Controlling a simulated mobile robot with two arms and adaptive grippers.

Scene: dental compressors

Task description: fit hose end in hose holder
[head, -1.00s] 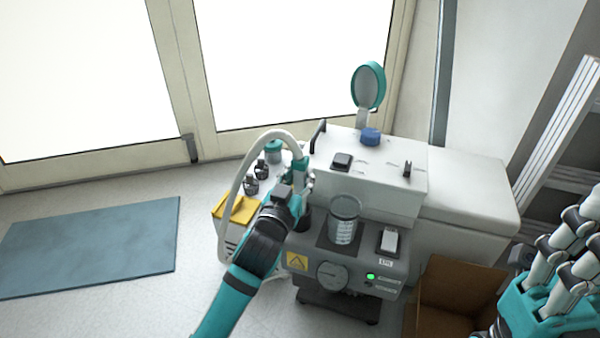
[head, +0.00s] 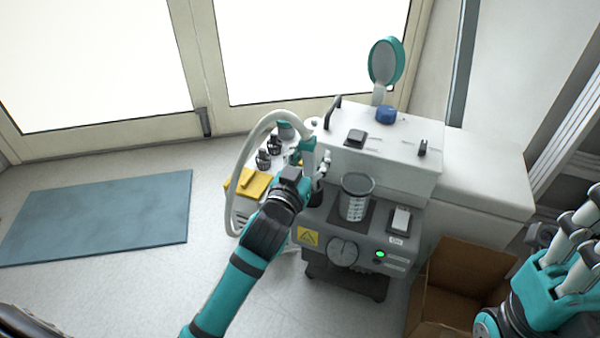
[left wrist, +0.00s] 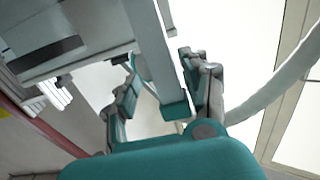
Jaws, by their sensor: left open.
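The white hose (head: 243,165) arches up from the left side of the compressor (head: 345,235). Its teal end (head: 308,152) points down at the machine's left edge. My left gripper (head: 316,172) is open right at the hose end, mostly hidden behind its own wrist. In the left wrist view, the open fingers (left wrist: 165,88) stand on either side of a pale bar with a teal tip (left wrist: 174,108). The hose (left wrist: 275,85) curves at the right there. I cannot make out the hose holder for sure. My right gripper (head: 572,262) is at the right edge, partly cut off, away from the machine.
A clear cup (head: 356,198) stands on the compressor's front ledge. An open cardboard box (head: 455,285) is at the right. A blue mat (head: 100,218) lies on open floor at the left.

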